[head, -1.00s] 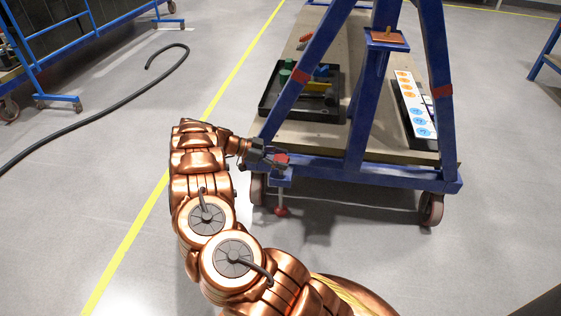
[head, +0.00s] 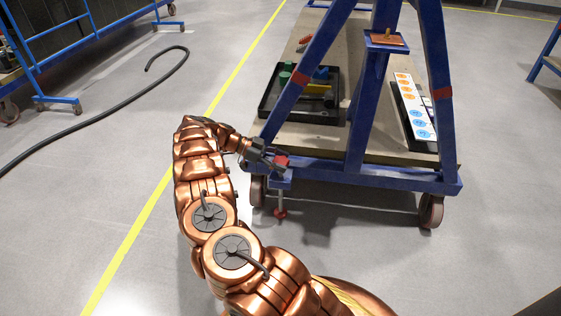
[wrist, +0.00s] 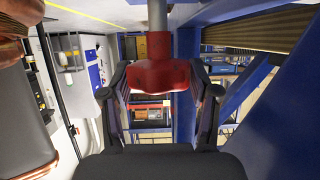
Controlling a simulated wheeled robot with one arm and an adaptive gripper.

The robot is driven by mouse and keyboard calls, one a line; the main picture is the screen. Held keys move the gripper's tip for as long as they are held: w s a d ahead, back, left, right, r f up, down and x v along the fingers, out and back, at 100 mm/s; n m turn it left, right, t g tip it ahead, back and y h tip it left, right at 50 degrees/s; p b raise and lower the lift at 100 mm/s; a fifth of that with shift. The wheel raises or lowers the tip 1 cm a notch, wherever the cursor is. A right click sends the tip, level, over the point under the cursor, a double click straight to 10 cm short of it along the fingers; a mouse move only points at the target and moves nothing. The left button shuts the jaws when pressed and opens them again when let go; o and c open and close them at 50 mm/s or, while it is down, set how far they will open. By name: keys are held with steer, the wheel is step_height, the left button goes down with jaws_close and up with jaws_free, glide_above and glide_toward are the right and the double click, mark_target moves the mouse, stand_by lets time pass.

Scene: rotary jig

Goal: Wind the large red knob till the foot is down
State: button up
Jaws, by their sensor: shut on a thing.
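The large red knob (wrist: 160,76) sits between the two dark fingers of my gripper (wrist: 162,92) in the wrist view, on a grey spindle (wrist: 157,14). In the head view my gripper (head: 279,164) is shut on the red knob (head: 283,160) at the near left corner of the blue cart frame. Below it a thin screw runs down to a red foot (head: 281,213). The foot hangs near the floor beside the left caster; I cannot tell whether it touches.
The cart's deck holds a black tray (head: 262,112) with coloured parts and a white board with coloured discs (head: 403,88). A blue upright (head: 365,110) stands right of the knob. A black hose (head: 110,112) lies on the floor at left. The floor in front is clear.

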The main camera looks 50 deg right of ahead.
steer(key=o, duration=1)
steer(key=shift+s, duration=0.15)
steer(key=shift+c, duration=0.2)
steer(key=shift+o, duration=1)
steer(key=shift+n+t+h, duration=1)
steer(key=shift+n, duration=0.2)
steer(key=shift+r+n+t+h+p, duration=0.1)
steer(key=shift+n+t+h+p, duration=0.8)
steer(key=shift+n+t+p, duration=0.5)
steer(key=n+t+h+p, duration=0.1)
steer(key=n+t+p, duration=0.4)
steer(key=p, duration=0.3)
steer(key=shift+n+t, duration=0.3)
steer(key=shift+t, duration=0.3)
steer(key=shift+n+t+p, duration=1)
steer(key=shift+t+p, duration=0.1)
steer(key=shift+p, duration=0.05)
steer(key=shift+n+t+p, duration=0.65)
steer(key=shift+n+t, duration=0.25)
steer(key=shift+t, duration=0.2)
